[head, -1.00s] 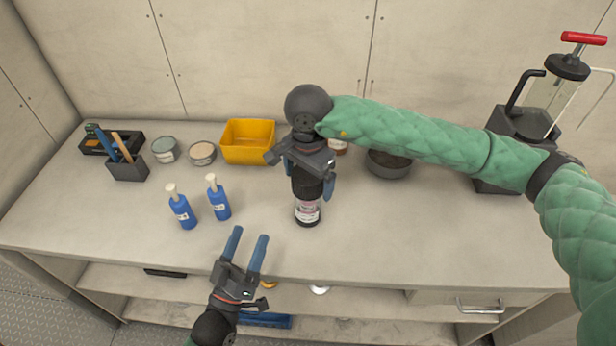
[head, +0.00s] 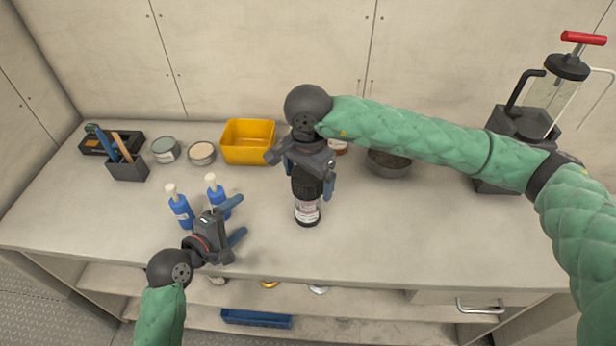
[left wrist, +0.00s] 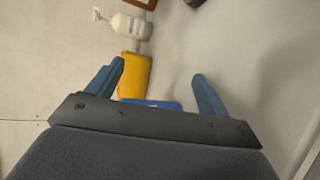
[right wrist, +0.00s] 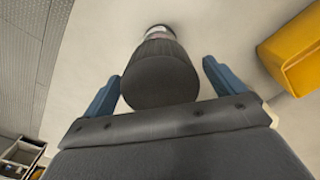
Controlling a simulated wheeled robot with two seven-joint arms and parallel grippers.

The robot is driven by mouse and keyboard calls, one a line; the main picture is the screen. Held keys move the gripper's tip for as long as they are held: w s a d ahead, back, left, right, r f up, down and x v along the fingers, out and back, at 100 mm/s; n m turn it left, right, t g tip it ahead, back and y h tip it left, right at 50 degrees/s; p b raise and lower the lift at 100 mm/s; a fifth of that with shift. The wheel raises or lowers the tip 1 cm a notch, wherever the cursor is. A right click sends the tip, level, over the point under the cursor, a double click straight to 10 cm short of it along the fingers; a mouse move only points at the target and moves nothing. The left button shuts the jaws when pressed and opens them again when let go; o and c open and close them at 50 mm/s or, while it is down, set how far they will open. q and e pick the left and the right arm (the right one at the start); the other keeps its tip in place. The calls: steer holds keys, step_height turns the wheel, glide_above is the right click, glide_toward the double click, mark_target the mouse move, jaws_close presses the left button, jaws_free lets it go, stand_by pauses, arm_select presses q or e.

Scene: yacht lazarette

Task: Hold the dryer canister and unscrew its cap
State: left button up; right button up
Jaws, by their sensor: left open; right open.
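The dryer canister (head: 307,213) stands upright on the bench, with a clear body, a pale label and a ribbed black cap (right wrist: 160,82). My right gripper (head: 311,188) is over the canister, pointing down, and hides part of the cap in the head view. In the right wrist view its open fingers (right wrist: 163,85) are on either side of the cap, with gaps showing. My left gripper (head: 237,220) is open and empty, low over the bench front, left of the canister and apart from it, fingers pointing right. The canister is not identifiable in the left wrist view.
Two blue bottles (head: 181,210) stand close behind my left gripper. A yellow bin (head: 248,141), two tins (head: 202,153) and a tool holder (head: 128,168) line the back left. A dark bowl (head: 389,164) is behind right. The bench right of the canister is clear.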

mark_target(297, 213)
arm_select(q)
steer(key=shift+w+d+n+g+h, duration=0.25)
steer(key=shift+d+n+g+h, duration=0.35)
steer(key=shift+n, duration=0.6)
steer(key=d+n, duration=0.1)
steer(key=d+n+g+h, duration=0.1)
steer(key=n, duration=0.1)
steer(key=d+n+h, duration=0.1)
steer(key=shift+w+d+f+g, duration=0.25)
steer(key=shift+w+d+g, duration=0.05)
steer(key=shift+d, duration=0.1)
steer(key=d+n+g+h, duration=0.1)
steer(key=n, duration=0.1)
steer(key=d+n+g+h, duration=0.1)
steer(key=n, duration=0.1)
steer(key=shift+d+f, duration=0.3)
steer(key=shift+d, duration=0.05)
steer(key=shift+x, duration=4.95)
steer(key=c, duration=0.9)
arm_select(e)
steer(key=shift+c, duration=0.4)
